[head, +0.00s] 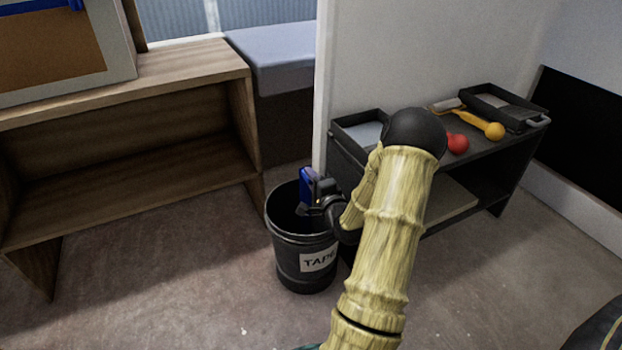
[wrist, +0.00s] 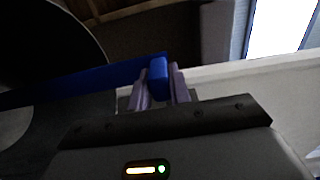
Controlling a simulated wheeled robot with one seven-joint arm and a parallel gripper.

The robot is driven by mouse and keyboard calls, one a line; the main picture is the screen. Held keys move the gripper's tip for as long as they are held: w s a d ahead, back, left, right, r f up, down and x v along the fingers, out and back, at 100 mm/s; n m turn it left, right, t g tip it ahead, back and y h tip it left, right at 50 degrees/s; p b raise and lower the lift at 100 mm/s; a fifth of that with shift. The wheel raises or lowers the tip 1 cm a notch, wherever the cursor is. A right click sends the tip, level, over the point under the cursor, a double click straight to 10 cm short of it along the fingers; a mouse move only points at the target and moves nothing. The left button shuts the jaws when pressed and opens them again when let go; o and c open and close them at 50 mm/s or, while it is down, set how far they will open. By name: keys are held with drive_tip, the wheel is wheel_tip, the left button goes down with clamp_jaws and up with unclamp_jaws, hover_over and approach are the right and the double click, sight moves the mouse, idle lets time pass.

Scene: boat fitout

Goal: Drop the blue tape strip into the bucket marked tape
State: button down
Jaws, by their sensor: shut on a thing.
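The bucket (head: 290,262) is black, with a white label reading TAPE, and stands upright on the floor in the head view. My gripper (head: 312,202) is over the bucket's mouth at its right side. The blue tape strip (head: 306,184) is held at the gripper, above the bucket's opening. In the wrist view my gripper (wrist: 158,92) is shut on the blue tape strip (wrist: 80,80), which runs out to the left from between the fingers. My arm hides part of the bucket's right side and its label's end.
A wooden bench (head: 130,80) stands left of the bucket. A dark shelf unit (head: 470,165) at right holds trays, a red tool (head: 457,143) and a yellow tool (head: 494,131). A white partition edge (head: 321,90) rises behind the bucket. Floor in front is clear.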

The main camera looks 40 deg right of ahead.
drive_tip(key=shift+f, duration=0.45)
drive_tip(key=c, duration=0.6)
unclamp_jaws()
drive_tip(key=shift+s, duration=0.1)
drive_tip(key=v, duration=0.7)
drive_tip(key=shift+s+a+p, duration=0.1)
drive_tip(key=shift+s+p, duration=0.05)
drive_tip(key=shift+p, duration=0.2)
idle(0.6)
drive_tip(key=shift+r, duration=0.1)
